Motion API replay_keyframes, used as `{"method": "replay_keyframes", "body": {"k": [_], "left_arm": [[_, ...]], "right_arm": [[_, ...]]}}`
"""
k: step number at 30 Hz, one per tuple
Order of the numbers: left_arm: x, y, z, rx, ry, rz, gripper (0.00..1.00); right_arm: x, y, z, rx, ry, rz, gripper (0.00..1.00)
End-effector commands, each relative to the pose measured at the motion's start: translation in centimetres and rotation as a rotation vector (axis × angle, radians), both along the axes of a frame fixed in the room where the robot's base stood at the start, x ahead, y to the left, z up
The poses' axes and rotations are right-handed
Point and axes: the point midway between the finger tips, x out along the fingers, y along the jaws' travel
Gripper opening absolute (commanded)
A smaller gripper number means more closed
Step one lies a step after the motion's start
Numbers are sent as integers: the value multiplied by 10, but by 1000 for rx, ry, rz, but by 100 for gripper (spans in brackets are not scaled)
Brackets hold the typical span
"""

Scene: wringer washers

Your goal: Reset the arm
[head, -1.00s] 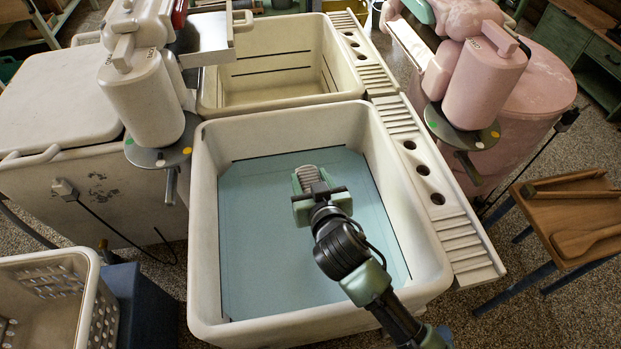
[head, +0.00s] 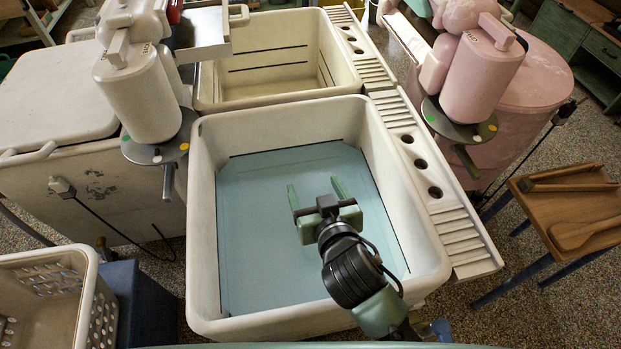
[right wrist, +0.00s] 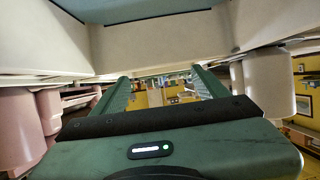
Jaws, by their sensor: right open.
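My right arm reaches from the bottom right of the head view over the near cream tub (head: 207,250) with the blue water-like surface inside. My right gripper (head: 316,192) is open and empty above that surface, its two green fingers apart and pointing toward the far side. In the right wrist view the two fingers of the gripper (right wrist: 163,88) are spread with nothing between them. Pale tub walls show along the top there. My left gripper is not in view.
A second cream tub (head: 285,103) stands behind. A white wringer washer (head: 145,95) is at left and a pink one (head: 483,75) at right. A ribbed drain ledge (head: 460,235) lines the tub's right. A wooden stool (head: 565,210) and laundry basket (head: 95,290) flank it.

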Motion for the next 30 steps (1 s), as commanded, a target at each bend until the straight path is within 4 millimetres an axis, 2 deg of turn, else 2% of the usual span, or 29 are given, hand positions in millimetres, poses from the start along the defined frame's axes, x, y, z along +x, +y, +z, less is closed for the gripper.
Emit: {"method": "replay_keyframes", "body": {"k": [6, 19, 22, 30], "left_arm": [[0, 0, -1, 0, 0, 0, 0], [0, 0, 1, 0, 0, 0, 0], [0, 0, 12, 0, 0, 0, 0], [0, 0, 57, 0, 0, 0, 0]], "right_arm": [[-13, -4, 6, -1, 0, -1, 74], [-13, -3, 7, 0, -1, -1, 74], [-12, -3, 19, 0, -1, -1, 74], [-13, -3, 64, 0, -1, -1, 74]]}}
